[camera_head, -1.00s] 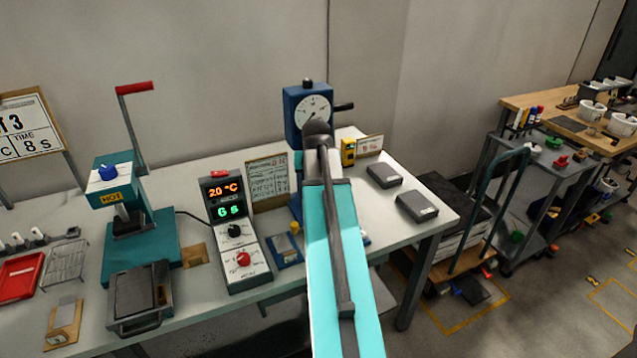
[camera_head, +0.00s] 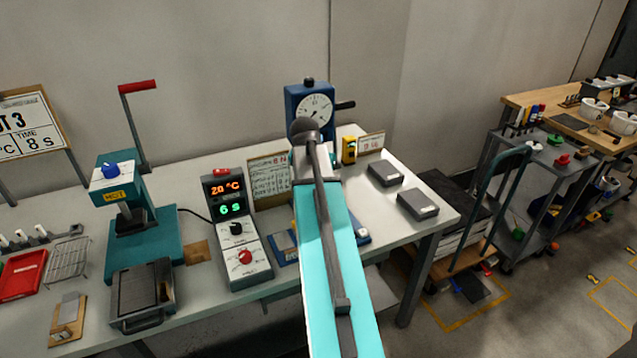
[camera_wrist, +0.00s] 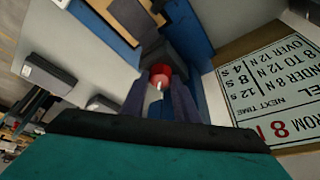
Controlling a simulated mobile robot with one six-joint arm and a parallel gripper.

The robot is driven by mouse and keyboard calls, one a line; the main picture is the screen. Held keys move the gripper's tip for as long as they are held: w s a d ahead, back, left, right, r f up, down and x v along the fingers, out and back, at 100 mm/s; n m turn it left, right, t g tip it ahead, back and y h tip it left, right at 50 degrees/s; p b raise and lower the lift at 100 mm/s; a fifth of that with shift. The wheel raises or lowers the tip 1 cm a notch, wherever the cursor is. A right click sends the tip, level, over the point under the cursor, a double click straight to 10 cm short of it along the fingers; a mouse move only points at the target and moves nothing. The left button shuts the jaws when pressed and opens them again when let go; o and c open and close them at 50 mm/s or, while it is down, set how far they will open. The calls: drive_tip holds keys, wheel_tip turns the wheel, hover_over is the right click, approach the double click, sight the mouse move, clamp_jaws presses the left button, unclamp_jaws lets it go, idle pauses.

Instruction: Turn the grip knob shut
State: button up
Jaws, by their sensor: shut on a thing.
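The blue force tester (camera_head: 295,98) stands at the back of the bench with a round white dial on its front. In the wrist view a small red knob (camera_wrist: 160,73) with a pale mark sits between the tips of my gripper (camera_wrist: 160,95), in front of the tester's blue body. I take this to be the grip knob. My gripper's dark fingers are closed on it. In the head view my teal arm covers the tester's lower part, and both knob and fingertips are hidden there.
A control box (camera_head: 237,232) with lit red and green readouts stands left of my arm, and a teal press (camera_head: 140,235) is further left. Two grey blocks (camera_head: 417,204) lie to the right. A printed card (camera_wrist: 270,85) stands close beside my gripper.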

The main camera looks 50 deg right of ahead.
drive_tip(key=shift+w, duration=0.1)
drive_tip(key=o, duration=1.1)
drive_tip(key=shift+r, duration=0.1)
drive_tip(key=shift+b+v, duration=0.85)
drive_tip(key=shift+v, duration=6)
drive_tip(key=shift+a, duration=0.15)
